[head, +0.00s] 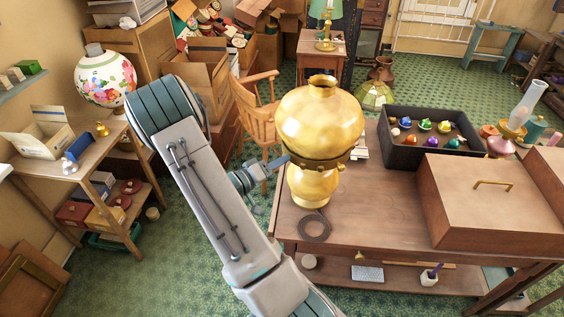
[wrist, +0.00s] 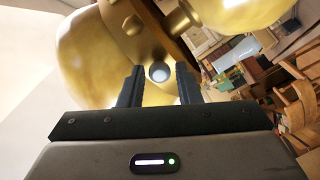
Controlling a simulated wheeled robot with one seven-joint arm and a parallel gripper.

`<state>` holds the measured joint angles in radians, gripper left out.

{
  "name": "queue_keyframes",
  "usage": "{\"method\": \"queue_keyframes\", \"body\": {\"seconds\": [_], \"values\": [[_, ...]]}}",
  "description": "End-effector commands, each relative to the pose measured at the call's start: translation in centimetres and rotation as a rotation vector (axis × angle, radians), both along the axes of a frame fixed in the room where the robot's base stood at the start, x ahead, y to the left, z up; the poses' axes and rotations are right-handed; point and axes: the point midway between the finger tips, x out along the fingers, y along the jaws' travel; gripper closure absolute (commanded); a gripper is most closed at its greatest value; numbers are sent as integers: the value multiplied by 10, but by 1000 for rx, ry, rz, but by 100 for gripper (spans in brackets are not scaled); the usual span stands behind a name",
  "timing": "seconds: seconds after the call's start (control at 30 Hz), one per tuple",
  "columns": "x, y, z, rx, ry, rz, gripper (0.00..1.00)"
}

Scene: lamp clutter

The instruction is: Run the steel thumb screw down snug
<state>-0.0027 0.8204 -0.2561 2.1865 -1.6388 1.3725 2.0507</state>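A large brass lamp (head: 320,118) stands upright on the wooden table, with a narrower collar under its round body. The steel thumb screw (wrist: 159,72) shows in the wrist view as a small round grey end against the brass, near the lamp's collar. In the head view I cannot make it out. My gripper (head: 284,160) reaches in from the left to the lamp's collar. In the wrist view the two dark fingers of my gripper (wrist: 159,80) stand apart on either side of the screw, with narrow gaps visible. How deep the tips reach around it is unclear.
A dark flat ring (head: 314,228) lies on the table in front of the lamp. A black tray (head: 390,157) of coloured pieces and a wooden box (head: 470,215) stand to the right. A wooden chair (head: 252,118) is behind my arm. The table's left edge is close to the lamp.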

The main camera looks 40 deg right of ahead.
Motion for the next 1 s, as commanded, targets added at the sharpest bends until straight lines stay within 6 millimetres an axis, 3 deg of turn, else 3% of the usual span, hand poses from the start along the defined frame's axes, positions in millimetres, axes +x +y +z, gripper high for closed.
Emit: {"method": "queue_keyframes", "body": {"seconds": [0.13, 0.23, 0.47, 1.0], "values": [[0, 0, 0, 0, 0, 0, 69], [0, 0, 0, 0, 0, 0, 92], [0, 0, -2, -1, -17, 0, 92], [0, 0, -3, -23, -283, -1, 92]]}}
